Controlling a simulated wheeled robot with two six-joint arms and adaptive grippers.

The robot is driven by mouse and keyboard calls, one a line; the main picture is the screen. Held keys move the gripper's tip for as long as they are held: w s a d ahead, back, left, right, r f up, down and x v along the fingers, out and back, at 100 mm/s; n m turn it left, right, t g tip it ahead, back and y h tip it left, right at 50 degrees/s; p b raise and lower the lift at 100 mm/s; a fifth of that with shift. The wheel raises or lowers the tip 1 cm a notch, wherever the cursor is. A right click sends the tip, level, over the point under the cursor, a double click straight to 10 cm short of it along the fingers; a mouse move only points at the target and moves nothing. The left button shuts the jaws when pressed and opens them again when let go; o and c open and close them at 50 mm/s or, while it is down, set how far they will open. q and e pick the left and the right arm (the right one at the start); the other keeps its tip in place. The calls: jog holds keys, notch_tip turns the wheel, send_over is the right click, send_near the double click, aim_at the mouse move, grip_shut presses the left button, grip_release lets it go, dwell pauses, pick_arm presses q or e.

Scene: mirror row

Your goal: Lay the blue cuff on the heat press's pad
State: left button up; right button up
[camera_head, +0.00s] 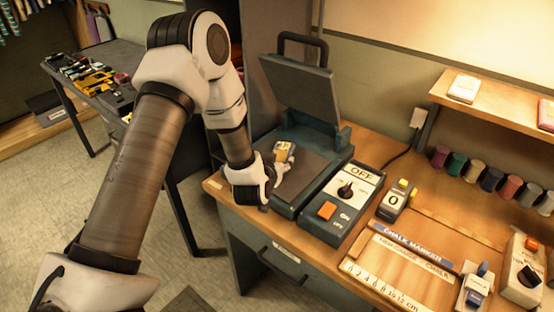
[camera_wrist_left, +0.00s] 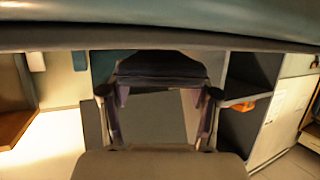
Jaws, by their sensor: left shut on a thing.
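The heat press (camera_head: 300,95) stands open on the bench, its dark upper plate tilted up. Its flat dark pad (camera_head: 310,166) lies below. A dark blue shape also shows between the fingers in the left wrist view (camera_wrist_left: 160,66). I cannot tell whether the cuff touches the pad. My right gripper is in neither view.
A control box (camera_head: 345,200) with a dial at OFF and an orange button stands right of the pad. A small counter (camera_head: 396,200) reads 0. A chalk marker board (camera_head: 395,268) lies further right. Thread spools (camera_head: 480,172) line the wall. A side table (camera_head: 95,75) holds several small things.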

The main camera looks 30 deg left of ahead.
pick_arm(q)
jog(key=shift+f+b, duration=0.45)
jog(key=shift+f, duration=0.2)
jog(key=o, duration=1.3)
jog(key=shift+o, duration=0.2)
jog(key=v, duration=0.7)
jog(key=shift+s+r, duration=0.2)
jog(key=shift+s, duration=0.05)
